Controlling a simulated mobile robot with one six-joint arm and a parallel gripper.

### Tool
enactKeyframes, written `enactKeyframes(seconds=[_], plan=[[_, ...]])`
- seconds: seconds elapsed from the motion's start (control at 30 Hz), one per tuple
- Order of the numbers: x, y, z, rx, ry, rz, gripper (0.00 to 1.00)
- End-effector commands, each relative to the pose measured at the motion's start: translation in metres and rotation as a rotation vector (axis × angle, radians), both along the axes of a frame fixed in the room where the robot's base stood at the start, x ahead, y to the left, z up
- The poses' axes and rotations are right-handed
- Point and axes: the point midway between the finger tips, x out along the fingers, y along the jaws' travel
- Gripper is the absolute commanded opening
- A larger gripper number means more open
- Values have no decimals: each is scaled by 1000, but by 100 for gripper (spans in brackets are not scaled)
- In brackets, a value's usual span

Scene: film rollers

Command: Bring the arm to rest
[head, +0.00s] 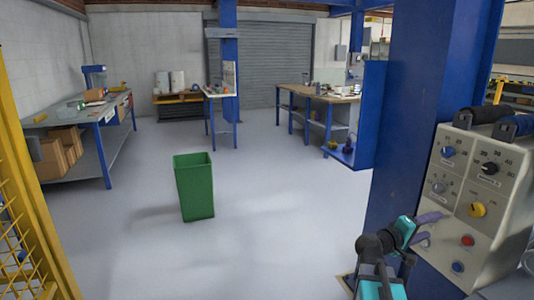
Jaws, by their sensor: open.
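My arm (385,262), with dark and teal links, rises at the bottom right of the head view. My gripper (434,229) is at its end, with purple fingers pointing right. The fingers are open and look empty. They lie in front of or close beside the lower left of a beige control box (472,205); I cannot tell whether they touch it.
A blue column (412,110) stands just left of the control box. A green bin (194,188) stands on open grey floor. Workbenches (75,122) line the left and back (318,92). A yellow mesh guard (30,200) is at the near left.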

Motion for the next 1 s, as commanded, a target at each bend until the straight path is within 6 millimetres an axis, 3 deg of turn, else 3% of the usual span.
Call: enactKeyframes(seconds=[0.2,0.47,0.77,1.0], plan=[[13,30,-51,53,88,45,58],[11,66,-129,173,178,76,58],[-16,111,-222,346,286,76,58],[-56,152,-294,502,380,49,58]])
